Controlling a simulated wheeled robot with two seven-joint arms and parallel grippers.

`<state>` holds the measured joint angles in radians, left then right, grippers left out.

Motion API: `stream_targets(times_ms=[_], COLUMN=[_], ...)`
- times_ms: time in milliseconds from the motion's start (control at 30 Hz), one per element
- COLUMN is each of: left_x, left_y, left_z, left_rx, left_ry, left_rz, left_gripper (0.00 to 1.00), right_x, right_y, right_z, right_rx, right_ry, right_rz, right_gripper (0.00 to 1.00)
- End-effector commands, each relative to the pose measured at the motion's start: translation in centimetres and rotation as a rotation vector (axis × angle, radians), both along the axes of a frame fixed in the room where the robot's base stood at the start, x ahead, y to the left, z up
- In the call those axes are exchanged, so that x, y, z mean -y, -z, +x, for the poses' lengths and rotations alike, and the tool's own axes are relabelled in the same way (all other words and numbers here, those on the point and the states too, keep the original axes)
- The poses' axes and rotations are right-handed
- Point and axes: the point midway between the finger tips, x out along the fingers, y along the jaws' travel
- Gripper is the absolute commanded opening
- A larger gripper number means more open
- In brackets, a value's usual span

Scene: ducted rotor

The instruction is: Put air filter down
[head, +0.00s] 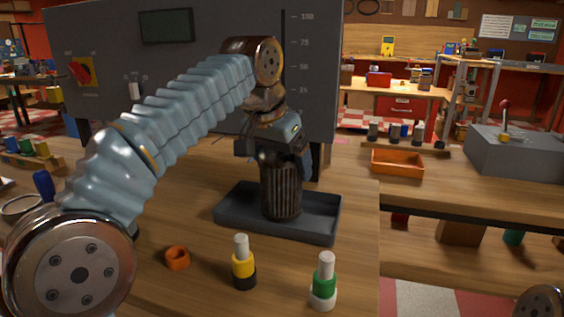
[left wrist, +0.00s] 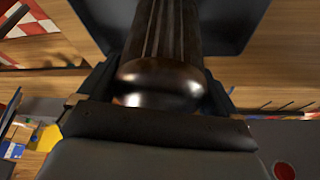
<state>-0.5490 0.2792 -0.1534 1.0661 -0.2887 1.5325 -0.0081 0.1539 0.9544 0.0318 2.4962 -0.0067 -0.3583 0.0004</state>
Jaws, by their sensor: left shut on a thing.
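The air filter (head: 281,188) is a dark brown ribbed cylinder. It stands upright over the dark grey tray (head: 235,212) on the wooden bench in the head view. My left gripper (head: 279,150) comes down from above and is shut on its upper end. The filter's lower end appears at the tray floor, but I cannot tell for sure that it touches. In the left wrist view the rounded end of the filter (left wrist: 160,80) sits between the fingers, with the tray (left wrist: 235,20) beyond. My right gripper is not in view.
A yellow-and-black bottle (head: 243,265), a green-and-white bottle (head: 323,285) and an orange ring (head: 177,258) stand in front of the tray. A grey panel (head: 215,60) with a scale rises behind it. An orange bin (head: 397,163) is at the right.

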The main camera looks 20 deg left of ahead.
Motion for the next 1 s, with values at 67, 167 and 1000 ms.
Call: stream_targets(times_ms=[67, 167, 1000], left_x=[0.0, 0.0, -0.6], left_y=[0.1, 0.1, -4.6], left_z=[0.0, 0.0, -1.8], left_rx=[0.001, 0.001, 0.004], left_ry=[0.0, -0.001, -0.002], left_rz=[0.0, -0.001, -0.002], left_gripper=[0.52, 0.52, 1.0], right_x=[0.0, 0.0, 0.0], right_y=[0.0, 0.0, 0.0], right_z=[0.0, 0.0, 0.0], right_rx=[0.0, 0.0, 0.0], right_ry=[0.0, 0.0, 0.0], right_rz=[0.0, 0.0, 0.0], right_gripper=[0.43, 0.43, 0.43])
